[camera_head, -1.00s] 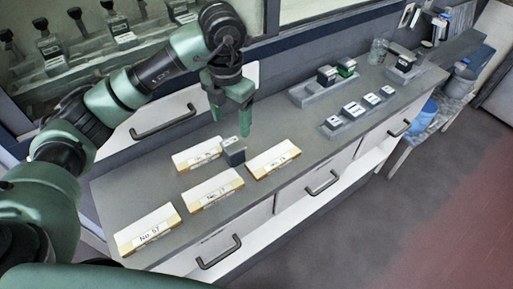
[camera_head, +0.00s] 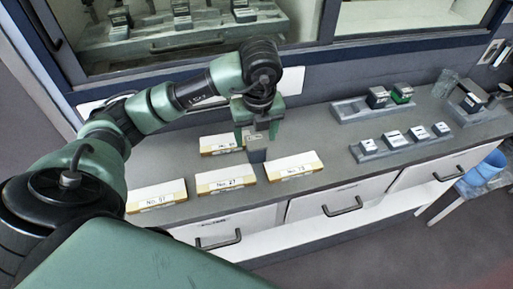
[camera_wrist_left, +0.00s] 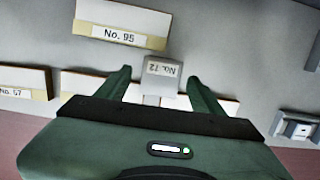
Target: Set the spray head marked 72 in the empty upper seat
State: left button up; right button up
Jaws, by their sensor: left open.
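The spray head, a grey block (camera_head: 257,154), stands on the counter among the number cards. In the left wrist view its top face (camera_wrist_left: 161,68) reads No. 72, upside down. My left gripper (camera_head: 258,139) points down over it, open. In the wrist view the fingers (camera_wrist_left: 158,80) lie on either side of the block, with small gaps showing. I cannot tell which seat is the upper one. My right gripper is not in view.
A front rack (camera_head: 370,155) holds several grey-topped blocks. More heads stand behind the window. Counter between cards and racks is clear.

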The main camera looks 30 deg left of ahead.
aim_at(256, 141)
pick_arm(q)
notch_tip(256, 141, down, 3)
jog(key=shift+r+p, duration=0.2)
jog(key=shift+p, duration=0.1)
jog(key=shift+w+a+f, duration=0.1)
jog(key=shift+f, duration=0.35)
grip_shut()
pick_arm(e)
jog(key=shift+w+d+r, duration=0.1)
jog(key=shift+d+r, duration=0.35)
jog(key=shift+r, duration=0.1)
pick_arm(q)
jog(key=shift+w+r, duration=0.1)
jog(key=shift+r, duration=0.05)
